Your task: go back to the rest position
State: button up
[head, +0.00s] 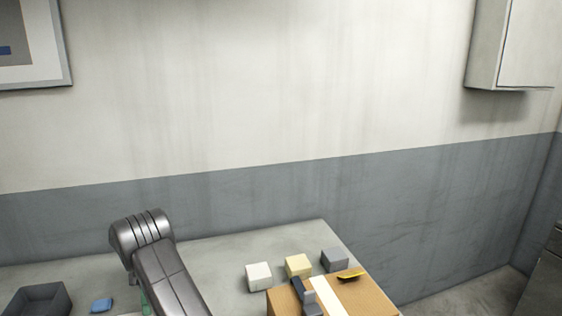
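My arm (165,268) shows at the lower left, with a rounded grey joint at its top and a link running down past the bottom edge. My gripper is not in this view, so its opening and anything in it cannot be seen. No film reel is visible.
A brown box (355,299) with a pale strip bears a yellow item (350,275) and a small dark item (303,292). Behind it on the grey table (215,257) stand white (258,276), cream (298,265) and grey (334,259) blocks. A dark bin (38,301) and blue piece (101,305) lie left.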

jog(key=shift+f, duration=0.75)
